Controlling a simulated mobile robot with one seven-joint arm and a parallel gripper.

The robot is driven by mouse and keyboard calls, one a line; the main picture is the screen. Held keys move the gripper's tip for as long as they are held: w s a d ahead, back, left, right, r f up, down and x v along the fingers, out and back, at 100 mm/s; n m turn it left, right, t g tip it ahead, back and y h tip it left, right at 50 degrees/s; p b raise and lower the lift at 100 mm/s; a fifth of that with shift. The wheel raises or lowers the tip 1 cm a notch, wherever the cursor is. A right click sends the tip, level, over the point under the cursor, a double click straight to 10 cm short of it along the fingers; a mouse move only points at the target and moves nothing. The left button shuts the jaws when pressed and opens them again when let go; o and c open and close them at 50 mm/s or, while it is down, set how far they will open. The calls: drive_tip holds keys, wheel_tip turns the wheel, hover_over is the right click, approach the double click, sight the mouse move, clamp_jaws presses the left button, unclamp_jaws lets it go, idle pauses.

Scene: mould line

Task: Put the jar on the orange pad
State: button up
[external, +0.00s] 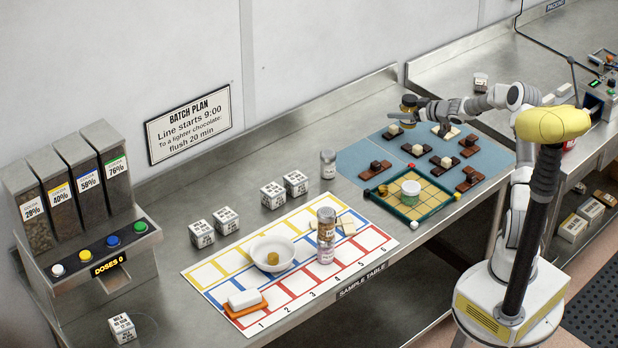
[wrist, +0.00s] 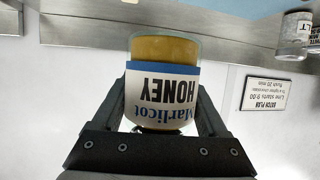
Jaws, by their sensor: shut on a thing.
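My gripper (external: 416,108) is shut on a honey jar (external: 408,102), held above the blue mat at the back right. In the wrist view the jar (wrist: 163,85) sits between both fingers, with amber contents and a white and blue "Marlicot HONEY" label. Label and wall sign both appear inverted there, so the jar is about upright. The orange pad (external: 241,311) lies at the front left of the numbered grid sheet, far to the left of my gripper. A white block (external: 244,299) rests on it and covers much of its top.
Another jar (external: 328,164) stands behind the grid sheet (external: 205,283). A green-rimmed tray (external: 400,219) and small blocks lie below my gripper. The dispenser (external: 75,195) is at far left.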

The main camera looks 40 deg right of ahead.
drive_tip(key=shift+s+d+r, duration=0.25)
drive_tip(key=shift+d+r, duration=0.05)
drive_tip(key=w+a+n+y, duration=0.1)
drive_tip(key=w+a, duration=0.1)
drive_tip(key=a, duration=0.6)
drive_tip(key=w+a+n+g+y, duration=0.1)
drive_tip(key=a, duration=0.8)
drive_tip(key=w+a+r+n+y+b, duration=0.1)
drive_tip(key=w+a+n+y, duration=0.1)
drive_tip(key=a, duration=0.6)
drive_tip(key=shift+w+a+g, duration=0.3)
drive_tip(key=shift+a, duration=0.05)
drive_tip(key=s+a+n+g+y+b, duration=0.1)
drive_tip(key=s+a+n+g+y, duration=0.15)
drive_tip(key=a, duration=2.05)
wheel_tip(320, 180, up, 2)
drive_tip(key=n+g+y+b, duration=0.3)
drive_tip(key=n+g+y, duration=0.1)
drive_tip(key=n+g, duration=0.25)
hover_over(234, 299)
wheel_tip(234, 299, down, 4)
drive_tip(key=shift+f+b, duration=0.1)
drive_tip(key=shift+b, duration=1.15)
drive_tip(key=shift+f+b, duration=1.65)
drive_tip(key=shift+f, duration=0.85)
drive_tip(key=shift+r, duration=0.1)
